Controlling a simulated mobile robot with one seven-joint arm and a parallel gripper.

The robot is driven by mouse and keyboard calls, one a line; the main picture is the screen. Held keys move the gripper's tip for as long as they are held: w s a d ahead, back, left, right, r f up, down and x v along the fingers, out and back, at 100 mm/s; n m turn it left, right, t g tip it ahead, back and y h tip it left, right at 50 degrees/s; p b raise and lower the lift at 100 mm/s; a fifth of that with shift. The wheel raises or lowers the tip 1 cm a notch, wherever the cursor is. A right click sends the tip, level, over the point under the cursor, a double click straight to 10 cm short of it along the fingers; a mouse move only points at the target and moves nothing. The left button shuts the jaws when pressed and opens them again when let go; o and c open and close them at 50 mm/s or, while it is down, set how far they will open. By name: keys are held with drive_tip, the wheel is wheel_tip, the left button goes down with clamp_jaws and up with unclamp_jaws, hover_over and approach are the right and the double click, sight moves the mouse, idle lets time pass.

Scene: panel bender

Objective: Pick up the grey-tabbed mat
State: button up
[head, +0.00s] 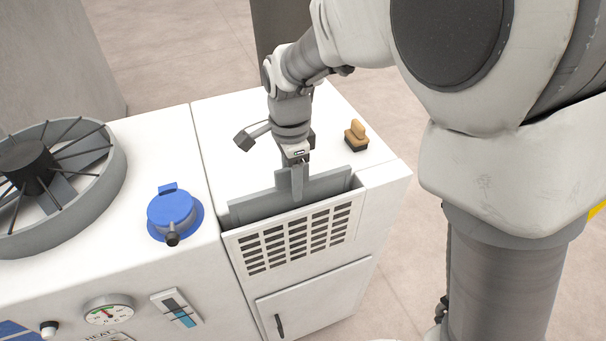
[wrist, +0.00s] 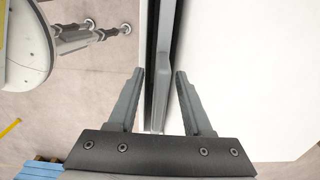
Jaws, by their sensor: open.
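The grey-tabbed mat (head: 327,187) is a flat grey panel standing upright in a slot of the white cabinet, behind a slatted front. Its upper edge and a raised tab show above the slot; its lower part is hidden. My gripper (head: 296,196) points down at the mat's middle, with one finger in front of the tab. In the wrist view, my gripper (wrist: 159,76) is open, its two fingers on either side of the thin grey mat (wrist: 162,72). Gaps show between the fingers and the mat.
The slatted white front (head: 295,240) borders the slot. A tan-handled brush-like object (head: 356,133) stands on the cabinet top at right. A blue capped fitting (head: 172,212) and a large round fan (head: 110,185) lie to the left. The cabinet top behind the slot is mostly clear.

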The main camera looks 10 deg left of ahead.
clamp_jaws()
idle(1.4)
